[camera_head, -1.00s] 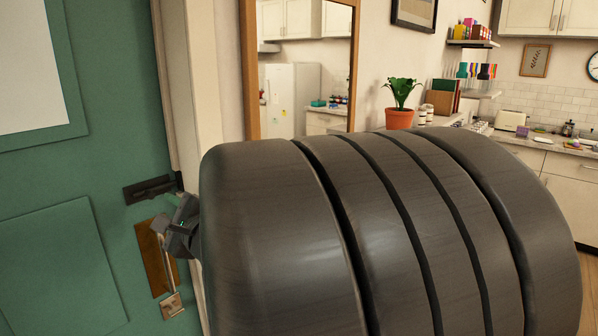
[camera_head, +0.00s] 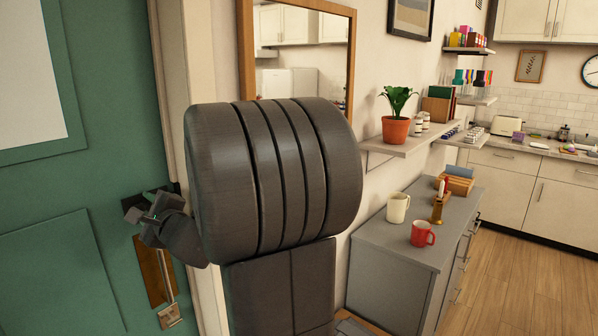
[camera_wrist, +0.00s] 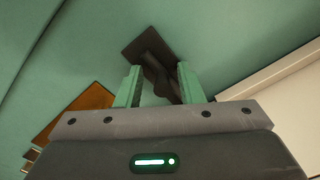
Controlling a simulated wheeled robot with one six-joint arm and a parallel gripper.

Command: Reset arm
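My gripper (camera_head: 140,224) is beside the green door (camera_head: 55,265), at the dark lever handle near its right edge. In the wrist view my gripper (camera_wrist: 160,87) has two green fingers standing apart, with a clear gap between them. The dark door handle (camera_wrist: 150,57) lies just beyond and partly between the fingertips; I cannot tell whether they touch it. Nothing is visibly clamped. My thick dark arm fills the middle of the head view and hides part of the wall and door frame.
A brass plate (camera_head: 151,270) is on the door below the handle. A grey cabinet (camera_head: 398,255) to the right holds a white mug (camera_head: 397,207) and a red mug (camera_head: 422,234). A shelf with a potted plant (camera_head: 396,128) is above it. Wooden floor (camera_head: 525,275) at right is clear.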

